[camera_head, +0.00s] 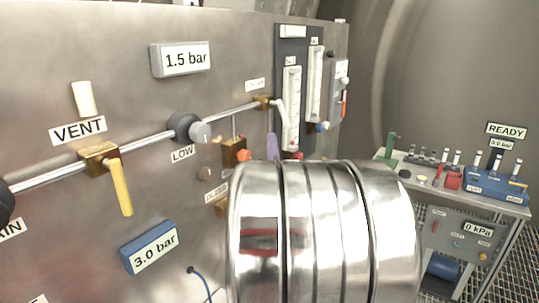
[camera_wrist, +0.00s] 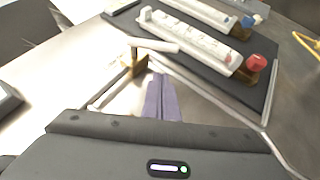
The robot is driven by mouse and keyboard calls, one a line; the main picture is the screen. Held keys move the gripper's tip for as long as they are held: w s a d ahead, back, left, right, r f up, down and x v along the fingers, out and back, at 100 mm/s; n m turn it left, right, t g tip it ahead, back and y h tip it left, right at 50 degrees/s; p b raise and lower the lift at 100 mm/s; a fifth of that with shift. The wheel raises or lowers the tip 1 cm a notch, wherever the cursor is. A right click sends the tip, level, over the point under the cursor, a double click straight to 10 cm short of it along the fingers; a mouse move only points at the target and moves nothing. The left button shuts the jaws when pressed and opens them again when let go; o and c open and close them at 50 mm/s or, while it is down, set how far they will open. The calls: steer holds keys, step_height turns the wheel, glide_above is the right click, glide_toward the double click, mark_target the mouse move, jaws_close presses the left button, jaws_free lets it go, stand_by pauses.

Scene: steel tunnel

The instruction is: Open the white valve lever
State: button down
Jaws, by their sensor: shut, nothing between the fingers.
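The white valve lever (camera_head: 279,112) hangs down and to the right from a brass valve body (camera_head: 262,102) at the right end of the steel pipe. In the wrist view the lever (camera_wrist: 155,44) points right from its brass body (camera_wrist: 136,66). My gripper has purple fingers (camera_wrist: 162,100), shut against each other and empty. Their tips are just below the lever in the wrist view; I cannot tell whether they touch. In the head view a purple finger (camera_head: 271,147) shows just below the lever, and my shiny arm hides the wall below it.
A dark panel with white flow tubes (camera_head: 291,108) stands right of the lever. Left along the pipe are a black knob (camera_head: 184,127) and a yellow lever (camera_head: 121,188) on a brass valve. A bench with a blue rack (camera_head: 497,186) stands at the right.

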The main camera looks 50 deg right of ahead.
steer(key=d+r, duration=0.1)
steer(key=d, duration=0.2)
steer(key=d+r, duration=0.1)
steer(key=shift+d+r, duration=0.15)
steer(key=shift+r, duration=0.15)
steer(key=shift+d+t, duration=0.15)
steer(key=shift+t, duration=0.15)
